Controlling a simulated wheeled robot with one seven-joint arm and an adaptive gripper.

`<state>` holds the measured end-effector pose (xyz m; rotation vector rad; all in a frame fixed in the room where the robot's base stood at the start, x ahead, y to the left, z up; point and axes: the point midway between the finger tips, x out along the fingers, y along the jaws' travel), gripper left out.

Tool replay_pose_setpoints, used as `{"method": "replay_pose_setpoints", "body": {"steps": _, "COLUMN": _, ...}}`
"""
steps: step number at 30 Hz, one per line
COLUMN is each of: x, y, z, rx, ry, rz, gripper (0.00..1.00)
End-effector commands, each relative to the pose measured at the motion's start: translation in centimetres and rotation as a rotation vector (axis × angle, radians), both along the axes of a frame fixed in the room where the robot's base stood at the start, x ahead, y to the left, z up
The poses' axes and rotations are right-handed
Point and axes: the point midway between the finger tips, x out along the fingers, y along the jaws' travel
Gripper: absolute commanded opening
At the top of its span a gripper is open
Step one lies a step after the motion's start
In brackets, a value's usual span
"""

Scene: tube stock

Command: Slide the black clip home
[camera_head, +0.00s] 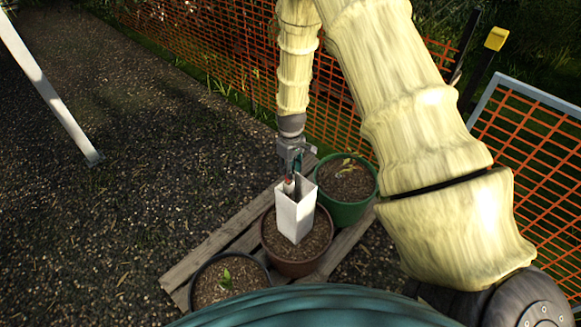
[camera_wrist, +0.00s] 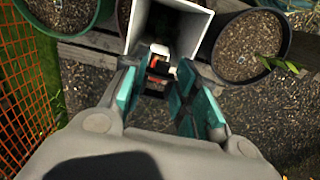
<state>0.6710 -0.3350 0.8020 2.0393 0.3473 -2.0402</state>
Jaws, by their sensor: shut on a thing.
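A white square tube (camera_head: 296,215) stands upright in a brown pot (camera_head: 279,262). In the wrist view its open mouth (camera_wrist: 199,25) faces me and its inside is dark. My gripper (camera_head: 292,172) is at the top of the tube, pointing down. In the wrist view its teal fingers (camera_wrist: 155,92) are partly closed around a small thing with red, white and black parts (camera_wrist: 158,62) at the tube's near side. That thing also shows as a reddish bit in the head view (camera_head: 289,186). I cannot make out a separate black clip.
A green pot (camera_head: 345,212) stands close to the right of the tube, and a dark pot (camera_head: 230,262) to the left. The pots stand on a wooden pallet (camera_head: 203,254). Orange mesh fencing (camera_head: 225,62) runs behind. Open gravel (camera_head: 120,190) lies to the left.

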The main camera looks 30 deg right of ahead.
Motion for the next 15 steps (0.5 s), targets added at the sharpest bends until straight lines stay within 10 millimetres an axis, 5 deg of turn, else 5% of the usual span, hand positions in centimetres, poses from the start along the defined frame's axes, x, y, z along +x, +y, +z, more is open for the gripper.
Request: {"method": "replay_pose_setpoints", "body": {"steps": 15, "x": -0.08, "y": -0.02, "z": -0.37, "rx": 0.000, "ry": 0.000, "rz": 0.000, "gripper": 0.21}}
